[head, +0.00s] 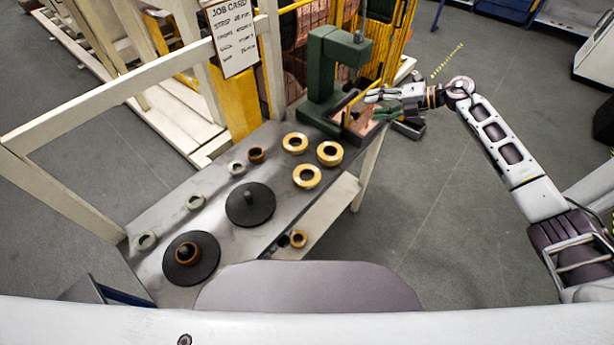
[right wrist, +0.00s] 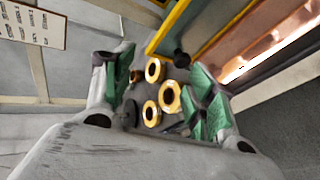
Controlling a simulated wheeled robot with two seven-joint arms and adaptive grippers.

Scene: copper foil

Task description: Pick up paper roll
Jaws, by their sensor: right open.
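Three yellow rolls with dark cores lie on the metal table, at the back (head: 295,143), at the right (head: 330,153) and in front (head: 307,176). Smaller rolls, one brown (head: 256,155) and several pale grey-green (head: 237,168), lie left of them. I cannot tell which one is the paper roll. My right gripper (head: 374,105) is open and empty, beside the green press and apart from the rolls. In the right wrist view the yellow rolls (right wrist: 169,97) show beyond its spread green-padded fingers (right wrist: 162,64). My left gripper is not in view.
A green press (head: 322,75) stands at the table's far end, with a yellow-edged copper-coloured tray beside it. Two dark discs with posts, one bare (head: 250,204) and one bearing a brown ring (head: 191,258), occupy the near table. A white frame (head: 100,98) runs along the left.

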